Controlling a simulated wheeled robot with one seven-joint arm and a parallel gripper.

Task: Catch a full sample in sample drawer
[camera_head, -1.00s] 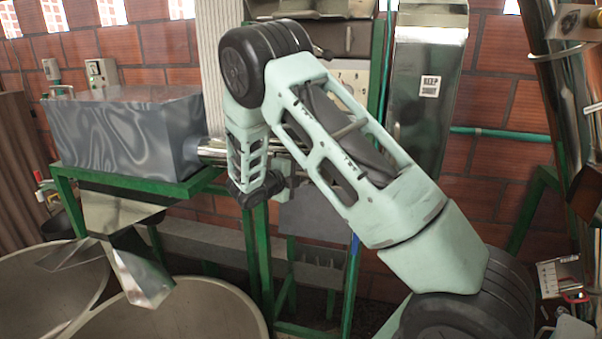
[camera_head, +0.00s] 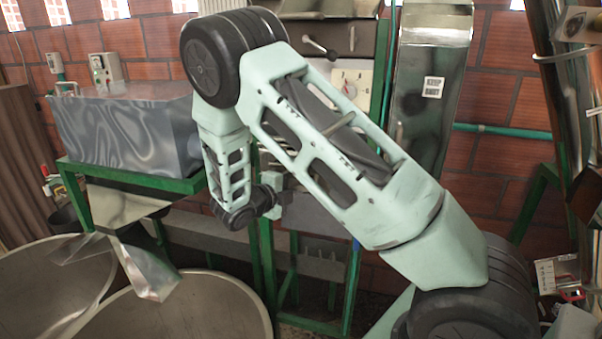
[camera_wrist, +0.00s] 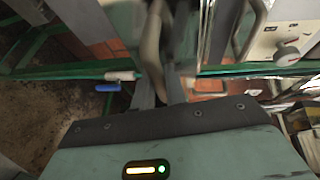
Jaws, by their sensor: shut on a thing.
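My gripper (camera_wrist: 160,95) shows in the wrist view with its two grey fingers close together on a pale, tan, narrow thing (camera_wrist: 150,48). I cannot tell what this thing is or whether it is part of the sample drawer. In the head view my gripper (camera_head: 274,194) is small and partly behind my wrist, in front of the green frame (camera_head: 268,262) below the machine. I cannot make out a sample drawer or any sample in either view.
A grey metal box (camera_head: 125,135) stands on a green stand at left, above large round bins (camera_head: 190,310). A pale panel with a knob (camera_head: 349,88) is behind my arm. A tall metal duct (camera_head: 430,90) stands right of it. White and blue grips (camera_wrist: 120,76) show in the wrist view.

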